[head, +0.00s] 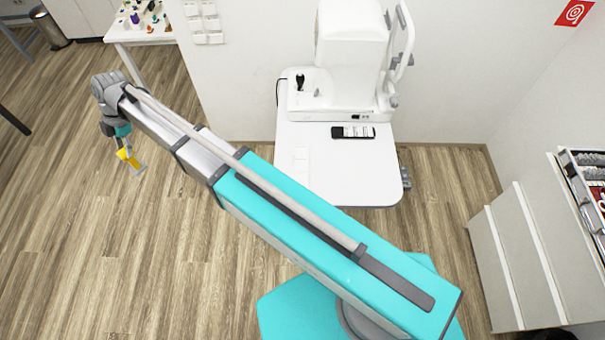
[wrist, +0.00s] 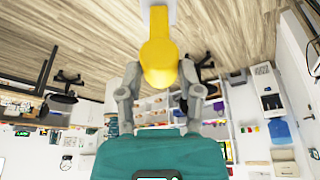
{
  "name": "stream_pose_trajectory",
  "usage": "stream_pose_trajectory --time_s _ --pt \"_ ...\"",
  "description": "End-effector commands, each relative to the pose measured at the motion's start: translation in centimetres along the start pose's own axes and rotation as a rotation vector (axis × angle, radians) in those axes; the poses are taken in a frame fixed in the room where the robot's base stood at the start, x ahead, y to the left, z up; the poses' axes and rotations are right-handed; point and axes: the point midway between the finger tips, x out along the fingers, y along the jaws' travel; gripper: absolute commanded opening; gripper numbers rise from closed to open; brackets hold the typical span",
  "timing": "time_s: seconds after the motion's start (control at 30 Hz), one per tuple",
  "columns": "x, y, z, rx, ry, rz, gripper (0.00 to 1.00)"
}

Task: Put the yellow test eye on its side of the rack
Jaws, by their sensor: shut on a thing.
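The yellow test eye (head: 124,154) is in my gripper (head: 121,146), at the left of the head view, held in the air over the wood floor. A pale grey end of it points down and right. In the wrist view the yellow test eye (wrist: 158,62) sits between the two fingertips of my gripper (wrist: 160,76), which is shut on it; its pale end reaches the top edge. I cannot make out the rack for certain in either view.
A white table (head: 122,33) with several small items stands at the upper left. A white desk (head: 340,185) holds a white machine (head: 350,45) and a black remote-like thing (head: 353,132). White drawers (head: 520,255) stand at the right. Floor around my gripper is clear.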

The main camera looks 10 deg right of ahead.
Motion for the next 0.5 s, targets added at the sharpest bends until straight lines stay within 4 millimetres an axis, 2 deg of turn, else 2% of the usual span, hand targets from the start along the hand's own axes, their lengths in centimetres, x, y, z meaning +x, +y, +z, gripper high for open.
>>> stream_pose_trajectory --time_s 0.27,0.5 --pt "0.8 0.0 0.3 0.0 0.0 0.0 0.2" --pt "3.5 0.0 1.2 0.0 0.0 0.0 0.2"
